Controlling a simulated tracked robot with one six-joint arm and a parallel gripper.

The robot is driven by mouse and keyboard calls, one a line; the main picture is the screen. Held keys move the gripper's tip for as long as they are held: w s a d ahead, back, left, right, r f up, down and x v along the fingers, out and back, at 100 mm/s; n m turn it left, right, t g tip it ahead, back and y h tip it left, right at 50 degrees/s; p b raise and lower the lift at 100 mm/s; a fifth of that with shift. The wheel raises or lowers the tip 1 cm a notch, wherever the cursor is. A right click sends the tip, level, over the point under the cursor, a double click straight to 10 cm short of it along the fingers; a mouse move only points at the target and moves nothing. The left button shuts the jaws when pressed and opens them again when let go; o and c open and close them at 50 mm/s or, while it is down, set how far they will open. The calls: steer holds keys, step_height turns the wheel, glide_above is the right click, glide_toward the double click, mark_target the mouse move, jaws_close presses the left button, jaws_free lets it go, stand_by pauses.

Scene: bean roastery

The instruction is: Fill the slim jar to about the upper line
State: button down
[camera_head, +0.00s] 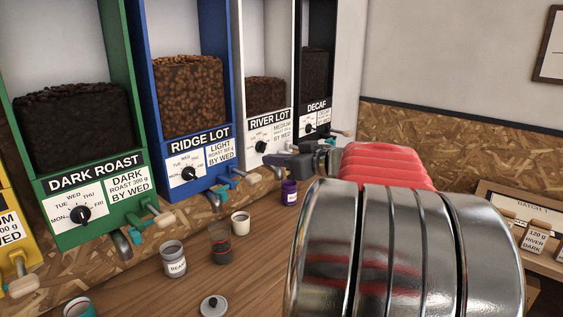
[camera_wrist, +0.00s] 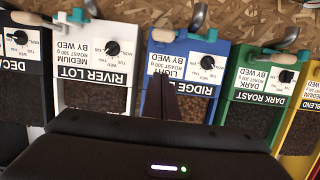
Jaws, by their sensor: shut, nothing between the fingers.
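A slim clear glass jar (camera_head: 220,246) stands on the wooden counter, dark in its lower part; its line marks are too small to make out. I cannot be sure that it is the slim jar. My gripper (camera_head: 270,159) is shut and empty, in front of the River Lot dispenser (camera_head: 268,120) and above the counter. In the wrist view, my gripper's dark fingers (camera_wrist: 178,95) cover part of the blue Ridge Lot dispenser (camera_wrist: 207,92), seen upside down. The green Dark Roast dispenser (camera_head: 92,185) stands left of Ridge Lot. Each has a lever and spout below.
A lid (camera_head: 213,306) lies at the front. A Batch 1 board with small jars (camera_head: 535,238) is at right. My arm hides the counter's middle.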

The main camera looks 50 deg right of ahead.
mark_target(244, 174)
steer(key=w+f, duration=0.5)
steer(key=shift+w+f, duration=0.15)
steer(key=shift+w, duration=0.05)
